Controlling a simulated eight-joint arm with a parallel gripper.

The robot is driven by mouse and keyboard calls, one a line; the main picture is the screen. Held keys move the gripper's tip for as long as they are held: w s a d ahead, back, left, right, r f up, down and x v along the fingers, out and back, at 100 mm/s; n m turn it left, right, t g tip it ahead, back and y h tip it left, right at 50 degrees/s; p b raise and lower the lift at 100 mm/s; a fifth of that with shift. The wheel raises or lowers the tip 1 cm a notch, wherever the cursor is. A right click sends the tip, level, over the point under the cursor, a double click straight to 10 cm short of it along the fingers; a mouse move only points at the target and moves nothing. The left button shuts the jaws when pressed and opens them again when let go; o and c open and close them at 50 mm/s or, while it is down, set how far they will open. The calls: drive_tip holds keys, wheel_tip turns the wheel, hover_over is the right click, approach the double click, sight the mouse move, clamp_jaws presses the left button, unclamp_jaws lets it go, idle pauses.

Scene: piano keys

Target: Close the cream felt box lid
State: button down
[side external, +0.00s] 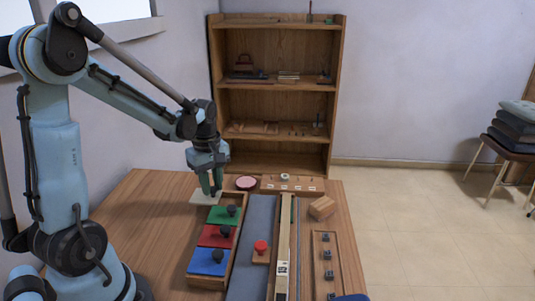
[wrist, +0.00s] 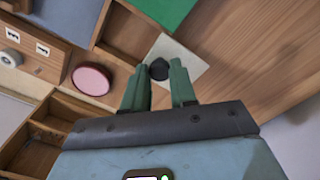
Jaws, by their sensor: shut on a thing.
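The cream felt lid (side external: 203,197) is a pale square at the far left of the wooden box (side external: 233,257); in the wrist view the lid (wrist: 188,68) has a black knob (wrist: 158,69). My gripper (side external: 211,190) is shut on this knob, with its green fingers (wrist: 159,90) on either side. The lid is beside the box's open far compartment (wrist: 130,35), not squarely over it. I cannot tell how high it is above the table. The green lid (side external: 225,215), red lid (side external: 215,236) and blue lid (side external: 206,263) cover the other compartments.
A pink round pad (side external: 246,183) and a wooden piece with white labels (side external: 292,184) lie beyond the box. A grey mat (side external: 254,220) and a red-topped block (side external: 261,247) are to its right. The table (side external: 150,205) is bare to the left.

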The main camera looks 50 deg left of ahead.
drive_tip(key=w+d, duration=0.5)
drive_tip(key=c, duration=0.9)
unclamp_jaws()
drive_tip(key=shift+r, duration=0.15)
wheel_tip(320, 180, up, 12)
